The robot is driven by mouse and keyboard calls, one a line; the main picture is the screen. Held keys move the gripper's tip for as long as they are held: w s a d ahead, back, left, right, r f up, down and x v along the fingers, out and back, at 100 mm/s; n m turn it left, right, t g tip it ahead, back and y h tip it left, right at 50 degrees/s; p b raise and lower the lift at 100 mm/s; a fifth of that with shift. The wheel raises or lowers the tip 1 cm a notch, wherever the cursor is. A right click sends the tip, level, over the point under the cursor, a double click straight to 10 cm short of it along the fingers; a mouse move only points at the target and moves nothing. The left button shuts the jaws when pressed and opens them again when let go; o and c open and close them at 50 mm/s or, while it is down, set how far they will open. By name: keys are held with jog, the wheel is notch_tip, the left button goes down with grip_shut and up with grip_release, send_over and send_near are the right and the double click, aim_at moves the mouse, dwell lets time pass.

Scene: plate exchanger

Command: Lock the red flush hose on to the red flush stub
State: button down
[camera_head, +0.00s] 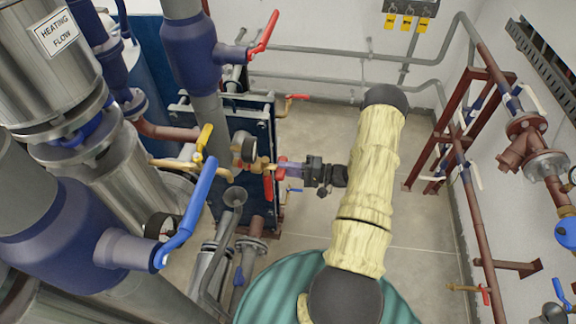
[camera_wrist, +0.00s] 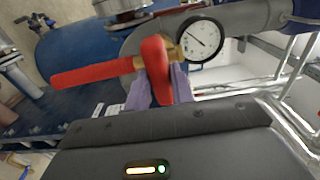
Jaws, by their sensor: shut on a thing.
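A short red cylinder (camera_wrist: 92,73) runs left to right in the wrist view. It meets brass fittings (camera_wrist: 175,52) beside a gauge. A flat, rounded red piece (camera_wrist: 155,68) stands across this line, between my gripper's purple fingers (camera_wrist: 160,88). My gripper is shut on this piece. In the head view my gripper (camera_head: 283,168) reaches in from the right to the brass fittings (camera_head: 263,163), with red parts (camera_head: 267,186) just below. I cannot tell the hose and the stub apart, nor whether their joint is locked.
The pressure gauge (camera_wrist: 199,40) is close behind the fingers. Blue (camera_head: 190,205) and yellow (camera_head: 204,138) valve levers stick out at the left. A dark plate stack (camera_head: 250,115) stands behind. The floor (camera_head: 310,130) at the right is mostly clear.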

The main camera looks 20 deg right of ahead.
jog(key=shift+w+a+r+m, duration=0.1)
jog(key=shift+a+r+m, duration=0.05)
jog(key=shift+m, duration=0.75)
jog(key=c, duration=1.5)
grip_release()
jog(key=o, duration=0.4)
jog(key=shift+w+a, duration=0.1)
jog(key=shift+d, duration=0.2)
jog(key=b+v, duration=0.6)
jog(key=v, duration=1.1)
jog(key=shift+s, duration=0.3)
